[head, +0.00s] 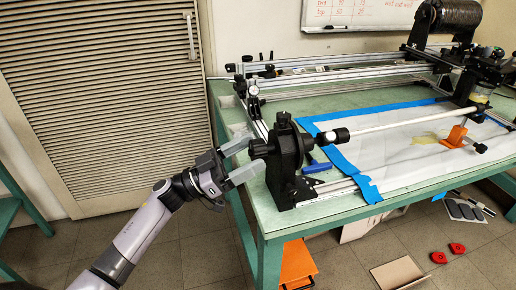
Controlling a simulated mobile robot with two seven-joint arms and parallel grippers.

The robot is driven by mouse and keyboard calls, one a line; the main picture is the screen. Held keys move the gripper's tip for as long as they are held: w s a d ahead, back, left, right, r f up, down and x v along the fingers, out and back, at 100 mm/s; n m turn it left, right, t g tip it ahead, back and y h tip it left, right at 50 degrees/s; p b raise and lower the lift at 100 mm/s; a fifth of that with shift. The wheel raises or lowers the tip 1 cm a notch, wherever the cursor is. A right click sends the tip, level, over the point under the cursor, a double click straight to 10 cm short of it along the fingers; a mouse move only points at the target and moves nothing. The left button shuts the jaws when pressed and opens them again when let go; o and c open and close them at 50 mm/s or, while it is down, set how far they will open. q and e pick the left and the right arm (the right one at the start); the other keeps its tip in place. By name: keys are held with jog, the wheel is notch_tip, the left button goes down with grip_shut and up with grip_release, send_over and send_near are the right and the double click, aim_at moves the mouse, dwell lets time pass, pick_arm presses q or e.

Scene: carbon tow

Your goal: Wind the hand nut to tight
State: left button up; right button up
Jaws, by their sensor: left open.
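The hand nut (259,149) is a dark knob on the left side of the black upright headstock (285,152), at the near left end of the winding machine. My left gripper (240,160) comes in from the lower left with its two pale fingers spread. The fingertips are close to the hand nut, one above and one below its left side. Whether they touch it I cannot tell. A white rod (400,122) runs from the headstock to the right. My right gripper is not in view.
The green table (350,211) carries the machine's rails and a white sheet edged with blue tape (345,163). A blue-handled tool (317,168) lies beside the headstock. An orange piece (455,136) stands on the sheet. Red items (438,257) lie on the floor. A louvred door (105,90) stands at left.

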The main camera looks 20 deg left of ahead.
pick_arm(q)
jog(key=shift+x, duration=1.15)
jog(key=shift+c, duration=0.3)
jog(key=c, duration=0.9)
jog(key=shift+c, duration=0.2)
